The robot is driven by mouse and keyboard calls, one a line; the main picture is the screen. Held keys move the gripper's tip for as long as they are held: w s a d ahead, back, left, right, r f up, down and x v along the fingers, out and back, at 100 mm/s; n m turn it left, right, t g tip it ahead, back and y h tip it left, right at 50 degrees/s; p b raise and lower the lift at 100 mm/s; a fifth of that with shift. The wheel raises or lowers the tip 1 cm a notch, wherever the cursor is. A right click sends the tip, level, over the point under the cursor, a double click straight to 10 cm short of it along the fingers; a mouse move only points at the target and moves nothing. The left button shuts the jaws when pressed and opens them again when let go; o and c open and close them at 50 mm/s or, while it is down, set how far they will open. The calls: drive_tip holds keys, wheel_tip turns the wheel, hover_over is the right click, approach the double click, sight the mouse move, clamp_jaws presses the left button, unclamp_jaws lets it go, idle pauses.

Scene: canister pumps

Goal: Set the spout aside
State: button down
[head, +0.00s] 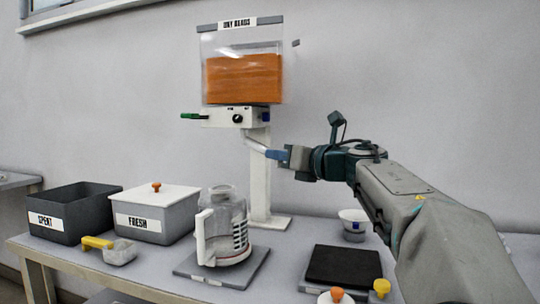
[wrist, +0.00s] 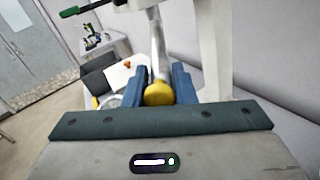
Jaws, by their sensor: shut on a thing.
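The spout (head: 256,146) is a pale grey tube with its upper end at the underside of the white valve body (head: 236,117); I cannot tell whether they are joined. It slants down right to my gripper (head: 276,154). In the wrist view the spout (wrist: 159,50) runs between the two blue fingers of my gripper (wrist: 160,82), with a yellow rounded end (wrist: 158,95) towards me. My gripper is shut on the spout.
A hopper of orange beads (head: 243,78) sits above the valve on a white stand (head: 259,185).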

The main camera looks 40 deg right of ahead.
drive_tip(key=shift+s+d, duration=0.1)
idle(0.3)
drive_tip(key=c, duration=1.2)
unclamp_jaws()
drive_tip(key=shift+d, duration=0.1)
